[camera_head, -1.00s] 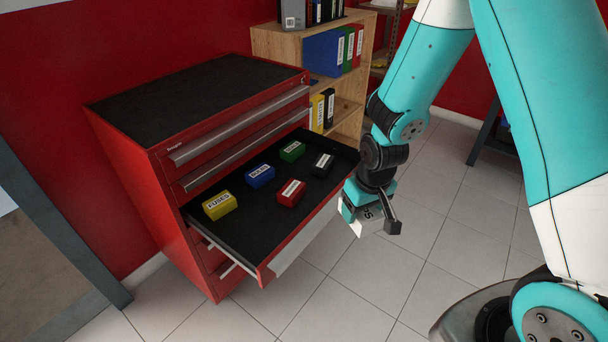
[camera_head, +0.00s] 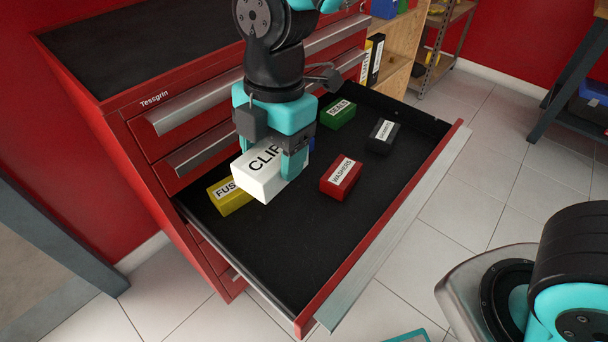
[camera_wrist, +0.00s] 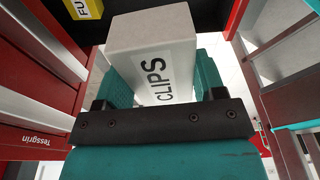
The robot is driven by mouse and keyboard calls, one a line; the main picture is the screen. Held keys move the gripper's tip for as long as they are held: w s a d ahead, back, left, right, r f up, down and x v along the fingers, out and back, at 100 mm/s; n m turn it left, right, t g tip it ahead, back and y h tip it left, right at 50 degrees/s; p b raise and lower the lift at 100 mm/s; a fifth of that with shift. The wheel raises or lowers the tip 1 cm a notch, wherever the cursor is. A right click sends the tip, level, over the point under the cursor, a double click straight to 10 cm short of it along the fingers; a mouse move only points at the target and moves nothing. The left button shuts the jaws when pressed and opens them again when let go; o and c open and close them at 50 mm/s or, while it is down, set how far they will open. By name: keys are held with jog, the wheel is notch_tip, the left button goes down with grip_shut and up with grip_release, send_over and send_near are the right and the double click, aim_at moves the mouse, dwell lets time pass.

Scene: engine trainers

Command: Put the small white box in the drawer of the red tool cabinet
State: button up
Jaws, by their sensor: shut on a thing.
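The small white box (camera_head: 261,182), labelled CLIPS, is held in my gripper (camera_head: 274,158). It hangs above the open drawer (camera_head: 290,245) of the red tool cabinet (camera_head: 135,130), over the drawer's left part near the yellow box. In the wrist view the white box (camera_wrist: 152,60) sits between the two teal fingers of my gripper (camera_wrist: 160,80). The gripper is shut on it. I cannot tell the exact height of the box over the drawer floor.
The drawer holds a yellow box (camera_head: 228,198), a red WASHERS box (camera_head: 341,177), a green box (camera_head: 338,114) and a black box (camera_head: 382,136). A blue box is mostly hidden behind my gripper.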

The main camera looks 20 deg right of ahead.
notch_tip(320, 180, down, 19)
jog(key=b, duration=0.3)
jog(key=shift+d+f, duration=0.1)
jog(key=shift+f, duration=0.1)
jog(key=shift+f, duration=0.1)
jog(key=o, duration=1)
jog(key=shift+c, duration=0.2)
notch_tip(320, 180, up, 12)
jog(key=w+d+p, duration=0.1)
jog(key=p, duration=0.1)
jog(key=s+d+r+m+y, duration=0.1)
jog(key=s+d+r+m, duration=0.3)
jog(key=m, duration=0.5)
jog(key=s+d+r+m+t+y, duration=0.1)
jog(key=s+d+r+m, duration=0.4)
jog(key=s+r+m, duration=0.2)
jog(key=shift+r+m+y, duration=0.4)
jog(key=shift+r+m, duration=0.4)
jog(key=shift+m, duration=0.5)
